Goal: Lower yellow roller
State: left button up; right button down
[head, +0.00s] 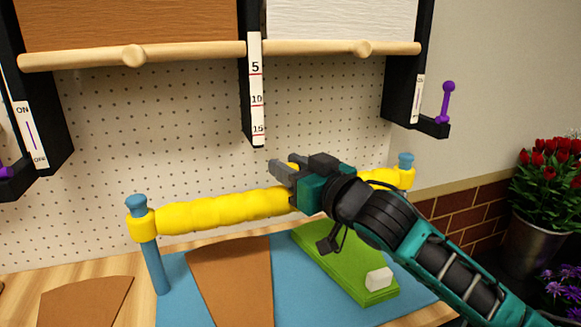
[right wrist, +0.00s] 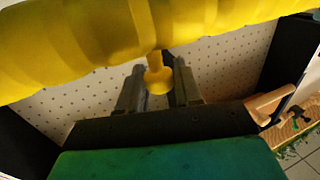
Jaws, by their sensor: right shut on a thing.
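The yellow roller (head: 225,209) spans between two blue posts, its left post (head: 154,262) and its right post (head: 405,162). It sits near the post tops, above the blue mat (head: 178,290). My right gripper (head: 283,170) reaches over the roller's middle from the right. In the right wrist view its fingers (right wrist: 160,82) are shut on a small yellow knob (right wrist: 158,78) that joins the roller (right wrist: 120,40) by a short stem. The arm hides part of the roller right of the middle. My left gripper is not in view.
A brown sheet (head: 232,282) and a green board (head: 345,265) with a white block (head: 378,279) lie beneath the roller. Wooden rods (head: 190,53) hang above on black brackets. A bucket of red flowers (head: 530,235) stands at the right.

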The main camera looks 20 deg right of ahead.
aim_at(290, 209)
notch_tip(290, 209, down, 8)
jog(key=b, duration=0.4)
jog(key=shift+f, duration=0.15)
jog(key=shift+f+b, duration=0.35)
jog(key=shift+f, duration=0.4)
jog(key=c, duration=1.2)
grip_release()
jog(key=shift+o, duration=1.3)
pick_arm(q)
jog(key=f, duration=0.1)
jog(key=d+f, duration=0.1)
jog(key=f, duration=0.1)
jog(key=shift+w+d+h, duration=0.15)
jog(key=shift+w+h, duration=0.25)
pick_arm(e)
jog(key=shift+o, duration=0.4)
jog(key=shift+s, duration=0.1)
